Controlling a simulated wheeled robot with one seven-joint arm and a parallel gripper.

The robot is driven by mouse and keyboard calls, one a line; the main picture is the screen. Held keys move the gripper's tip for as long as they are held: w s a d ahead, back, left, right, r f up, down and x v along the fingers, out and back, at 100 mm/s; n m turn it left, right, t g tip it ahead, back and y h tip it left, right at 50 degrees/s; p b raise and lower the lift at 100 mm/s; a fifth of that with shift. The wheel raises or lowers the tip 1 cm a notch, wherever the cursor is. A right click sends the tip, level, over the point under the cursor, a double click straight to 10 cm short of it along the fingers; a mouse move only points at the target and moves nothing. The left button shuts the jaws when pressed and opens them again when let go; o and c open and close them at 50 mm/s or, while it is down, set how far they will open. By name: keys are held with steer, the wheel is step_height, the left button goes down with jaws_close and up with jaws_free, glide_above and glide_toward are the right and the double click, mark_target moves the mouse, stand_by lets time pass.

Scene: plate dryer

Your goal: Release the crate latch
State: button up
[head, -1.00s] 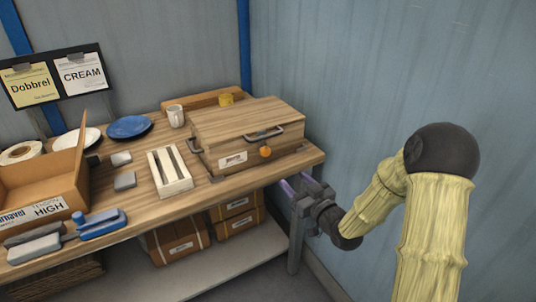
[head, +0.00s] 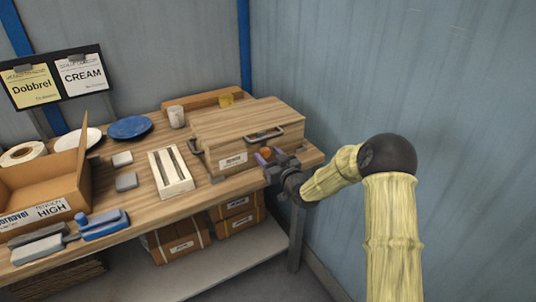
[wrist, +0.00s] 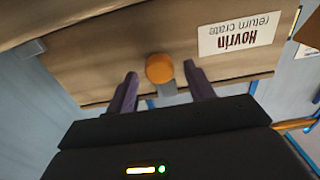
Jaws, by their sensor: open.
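The wooden crate (head: 214,142) stands shut at the right end of the workbench, with a dark handle (head: 263,134) and a white label on its front. The crate's front also fills the wrist view (wrist: 120,45), upside down. The round orange latch knob (wrist: 160,68) sits on that front, with a grey piece beside it. In the head view the knob (head: 266,151) is partly hidden by my gripper (head: 265,157). My gripper (wrist: 160,88) is open, its two purple fingers on either side of the knob in the picture. I cannot tell whether they touch it.
The workbench (head: 140,190) holds a slotted wooden rack (head: 170,173), a white mug (head: 176,116), a blue plate (head: 129,127) and an open cardboard box (head: 50,180). A blue wall (head: 400,80) rises to the right. Boxes (head: 178,240) sit on the lower shelf.

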steer(key=shift+w+a, duration=0.3)
steer(key=shift+w, duration=0.1)
steer(key=shift+c, duration=0.2)
steer(key=c, duration=0.9)
